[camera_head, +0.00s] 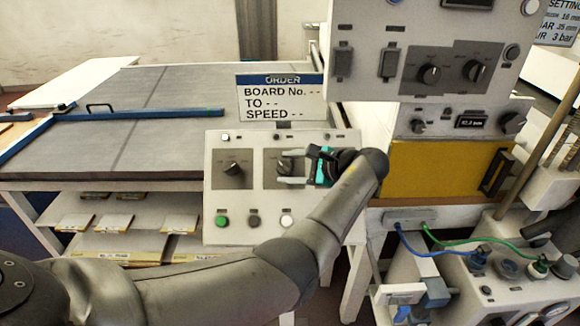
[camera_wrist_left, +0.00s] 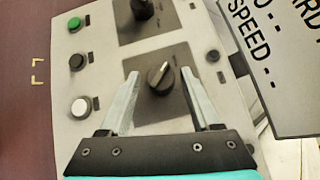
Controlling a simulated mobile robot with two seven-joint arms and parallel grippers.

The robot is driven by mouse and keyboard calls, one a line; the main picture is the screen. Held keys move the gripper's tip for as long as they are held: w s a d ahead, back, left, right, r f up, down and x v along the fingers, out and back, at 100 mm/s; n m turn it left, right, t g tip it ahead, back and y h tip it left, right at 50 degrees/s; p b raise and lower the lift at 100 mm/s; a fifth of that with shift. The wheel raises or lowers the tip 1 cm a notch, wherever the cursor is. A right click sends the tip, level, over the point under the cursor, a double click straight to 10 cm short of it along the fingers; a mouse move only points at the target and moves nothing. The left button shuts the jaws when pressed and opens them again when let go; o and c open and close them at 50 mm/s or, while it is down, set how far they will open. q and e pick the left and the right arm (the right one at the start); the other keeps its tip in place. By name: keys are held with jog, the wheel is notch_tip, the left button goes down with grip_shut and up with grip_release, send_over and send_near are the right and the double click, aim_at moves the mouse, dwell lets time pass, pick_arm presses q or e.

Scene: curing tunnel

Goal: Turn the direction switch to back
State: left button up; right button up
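A sloped white control panel (camera_head: 216,205) carries two black rotary switches on dark plates. My left gripper (camera_head: 281,171) is at the right-hand switch and partly hides it. In the left wrist view this switch (camera_wrist_left: 160,77) lies between the two fingertips of the open left gripper (camera_wrist_left: 159,74), its white pointer mark tilted up and right. I see gaps beside the knob; contact cannot be told. The other switch (camera_head: 233,168) is clear, and it also shows in the wrist view (camera_wrist_left: 143,9). The switch labels are too small to read. My right gripper is out of view.
Green (camera_head: 222,221), dark (camera_head: 254,221) and white (camera_head: 287,221) buttons sit below the switches. An order sign (camera_head: 281,98) stands behind the panel. A cabinet with more knobs (camera_head: 430,74) overhangs to the right, above a yellow panel (camera_head: 430,172).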

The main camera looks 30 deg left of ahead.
pick_arm(q)
jog(key=shift+o, duration=0.6)
jog(key=v, duration=1.5)
jog(key=shift+d, duration=0.1)
